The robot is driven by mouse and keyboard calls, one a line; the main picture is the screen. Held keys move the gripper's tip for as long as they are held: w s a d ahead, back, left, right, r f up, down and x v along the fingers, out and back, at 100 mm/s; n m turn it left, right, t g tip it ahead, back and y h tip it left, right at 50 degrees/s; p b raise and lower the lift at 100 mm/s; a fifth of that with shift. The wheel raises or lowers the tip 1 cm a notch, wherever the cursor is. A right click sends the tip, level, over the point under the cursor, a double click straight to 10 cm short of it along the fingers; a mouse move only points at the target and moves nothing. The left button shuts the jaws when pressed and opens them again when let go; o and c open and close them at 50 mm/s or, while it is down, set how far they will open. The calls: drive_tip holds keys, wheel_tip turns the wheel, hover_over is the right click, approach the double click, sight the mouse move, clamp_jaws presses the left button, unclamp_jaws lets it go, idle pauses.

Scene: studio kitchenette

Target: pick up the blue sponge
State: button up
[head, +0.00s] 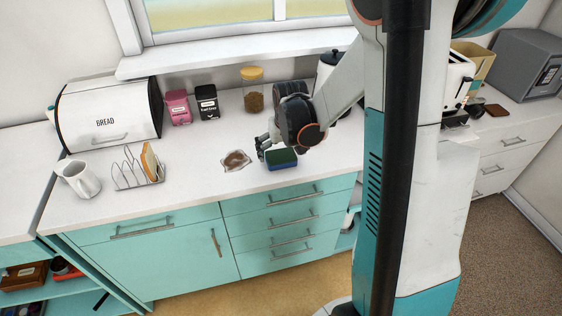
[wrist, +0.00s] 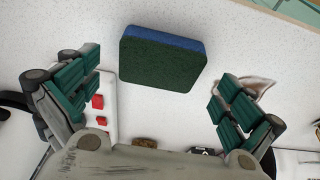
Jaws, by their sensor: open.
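The blue sponge (head: 281,159) has a dark green scouring side and lies on the white countertop near its front edge, above the teal drawers. In the wrist view the sponge (wrist: 163,60) is ahead of my gripper, with its green side facing the camera and a blue strip along the far edge. My gripper (head: 263,150) is low over the counter, close beside the sponge. In the wrist view my gripper (wrist: 154,98) has its teal-padded fingers spread wide, with nothing between the pads. The sponge sits beyond the fingertips, apart from both.
A toast rack (head: 137,175), a white mug (head: 80,179) and a bread bin (head: 108,115) stand further left. Pink (head: 178,108) and black (head: 207,102) canisters and a yellow-lidded jar (head: 253,92) stand behind.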

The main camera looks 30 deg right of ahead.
sight(281, 156)
drive_tip(key=x, duration=0.2)
drive_tip(key=shift+f, duration=0.3)
drive_tip(key=shift+r, duration=0.1)
drive_tip(key=shift+c, duration=0.6)
drive_tip(key=c, duration=0.6)
drive_tip(key=shift+r, duration=0.1)
wheel_tip(281, 156, up, 20)
drive_tip(key=p, duration=0.5)
